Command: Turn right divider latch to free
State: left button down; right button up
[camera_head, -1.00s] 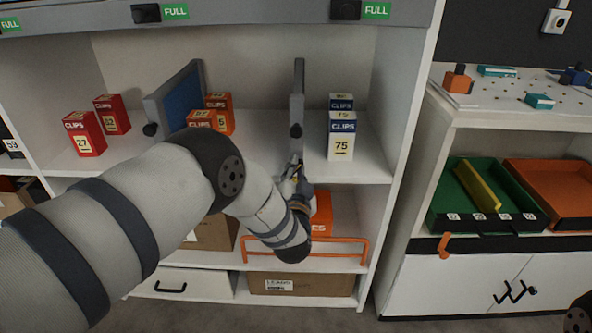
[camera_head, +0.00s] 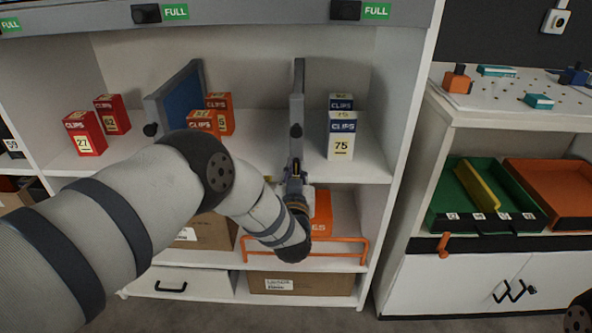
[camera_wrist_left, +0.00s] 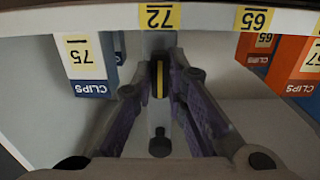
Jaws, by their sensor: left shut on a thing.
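The right divider (camera_head: 298,88) is a grey upright panel on the middle shelf, seen nearly edge-on, with a black knob (camera_head: 296,131) on its front edge. The knob also shows in the left wrist view (camera_wrist_left: 160,143). My left gripper (camera_head: 295,174) is at the shelf's front edge, just below the divider. In the left wrist view its fingers (camera_wrist_left: 158,84) are closed from both sides on a dark latch with a yellow stripe (camera_wrist_left: 159,78). The stripe lies in line with the divider. In the head view the latch is mostly hidden by the gripper.
Blue-and-white clips boxes (camera_head: 341,137) stand right of the divider. Orange boxes (camera_head: 219,113) and a tilted blue-faced divider (camera_head: 178,97) stand left. Below are an orange box (camera_head: 322,213) and an orange rail (camera_head: 340,254), close to my left wrist.

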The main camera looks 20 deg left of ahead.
dwell(0.4)
pick_arm(q)
jog(key=c, duration=1.6)
grip_release()
jog(key=v, duration=1.2)
